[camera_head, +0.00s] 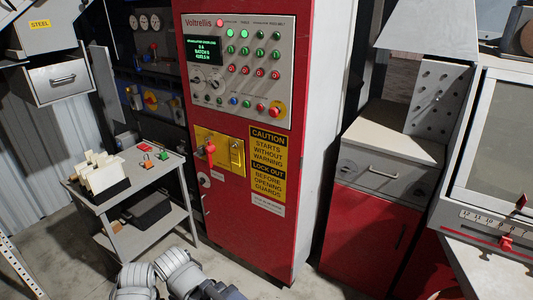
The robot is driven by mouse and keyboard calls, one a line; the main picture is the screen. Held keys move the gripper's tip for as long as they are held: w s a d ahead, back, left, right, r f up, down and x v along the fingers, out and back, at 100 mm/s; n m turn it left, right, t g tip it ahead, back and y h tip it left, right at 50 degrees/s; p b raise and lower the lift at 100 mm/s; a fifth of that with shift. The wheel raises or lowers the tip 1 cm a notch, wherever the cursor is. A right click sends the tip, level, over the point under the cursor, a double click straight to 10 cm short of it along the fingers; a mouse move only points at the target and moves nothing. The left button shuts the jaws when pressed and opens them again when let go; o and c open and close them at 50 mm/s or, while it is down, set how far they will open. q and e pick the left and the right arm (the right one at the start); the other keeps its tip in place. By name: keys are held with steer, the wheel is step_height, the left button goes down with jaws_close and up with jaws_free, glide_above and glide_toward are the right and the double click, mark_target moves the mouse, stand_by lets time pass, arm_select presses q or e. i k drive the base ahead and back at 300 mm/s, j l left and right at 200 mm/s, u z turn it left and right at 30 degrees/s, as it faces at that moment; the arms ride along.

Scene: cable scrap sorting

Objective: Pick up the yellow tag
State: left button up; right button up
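I cannot clearly make out a yellow tag. Several small coloured pieces lie on top of the grey cart (122,192) at left: a red-orange one (144,147), a green one (163,155) and a small orange one (148,165). They are too small to tell whether any is a tag or truly yellow. White parts of my own arms show at the bottom edge, in front of the cart and red cabinet. Neither gripper's fingertips can be seen, and nothing is seen held.
A dark holder with white cards (103,175) stands on the cart's left side; a black bin (150,209) sits on its lower shelf. The red control cabinet (225,225) has a yellow panel (222,152) with a red lock (210,147). Grey-topped cabinets (375,170) stand right.

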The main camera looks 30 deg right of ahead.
mark_target(235, 159)
steer(key=i+z, duration=0.25)
steer(key=z, duration=0.25)
steer(key=i+z, duration=0.3)
steer(key=z, duration=0.15)
steer(key=i+j+z, duration=0.15)
steer(key=z, duration=0.35)
steer(key=i+j+z, duration=0.25)
steer(key=z, duration=0.25)
